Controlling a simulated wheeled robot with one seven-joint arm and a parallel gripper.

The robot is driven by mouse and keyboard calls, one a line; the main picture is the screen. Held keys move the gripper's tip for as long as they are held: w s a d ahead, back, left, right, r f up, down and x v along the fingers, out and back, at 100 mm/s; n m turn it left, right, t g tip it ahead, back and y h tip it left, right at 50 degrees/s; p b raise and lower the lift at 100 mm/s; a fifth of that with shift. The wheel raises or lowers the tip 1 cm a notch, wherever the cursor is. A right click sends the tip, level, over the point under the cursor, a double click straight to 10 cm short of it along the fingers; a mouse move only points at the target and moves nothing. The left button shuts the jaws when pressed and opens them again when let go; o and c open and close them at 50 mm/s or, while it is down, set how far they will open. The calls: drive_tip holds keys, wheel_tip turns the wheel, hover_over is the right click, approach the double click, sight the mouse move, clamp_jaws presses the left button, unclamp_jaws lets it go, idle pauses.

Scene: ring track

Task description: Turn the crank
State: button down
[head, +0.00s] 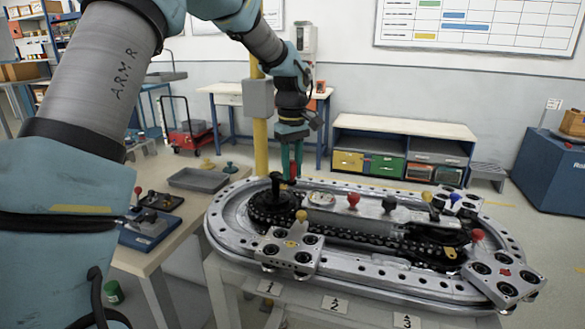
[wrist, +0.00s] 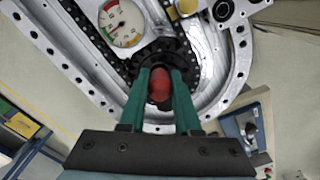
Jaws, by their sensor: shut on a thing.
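The crank (head: 274,200) is a black hub with an upright part at the left end of the metal oval ring track (head: 222,222). My gripper (head: 292,165) comes down over it from above, its green fingers upright. In the wrist view, the two green fingers of my gripper (wrist: 160,85) are shut around a red knob (wrist: 160,84), which sits over the dark round hub (wrist: 158,54). Most of the crank's arm is hidden by the fingers, so its exact angle cannot be told.
A chain (head: 345,234) runs inside the track. A red-knobbed lever (head: 353,200), a black knob (head: 389,204) and a yellow-knobbed carriage (head: 290,252) stand nearby. A round gauge (wrist: 122,23) lies beside the hub. A side table with a grey tray (head: 202,179) is at left.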

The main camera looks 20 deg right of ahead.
drive_tip(key=shift+s+a+m, duration=0.15)
drive_tip(key=shift+a+m, duration=0.35)
drive_tip(key=shift+m, duration=0.45)
drive_tip(key=shift+s+a+m, duration=0.1)
drive_tip(key=shift+a+m, duration=0.35)
drive_tip(key=shift+m, duration=0.5)
drive_tip(key=c, duration=0.6)
unclamp_jaws()
wheel_tip(320, 180, up, 11)
drive_tip(key=shift+f+b, duration=0.1)
drive_tip(key=shift+b, duration=1.05)
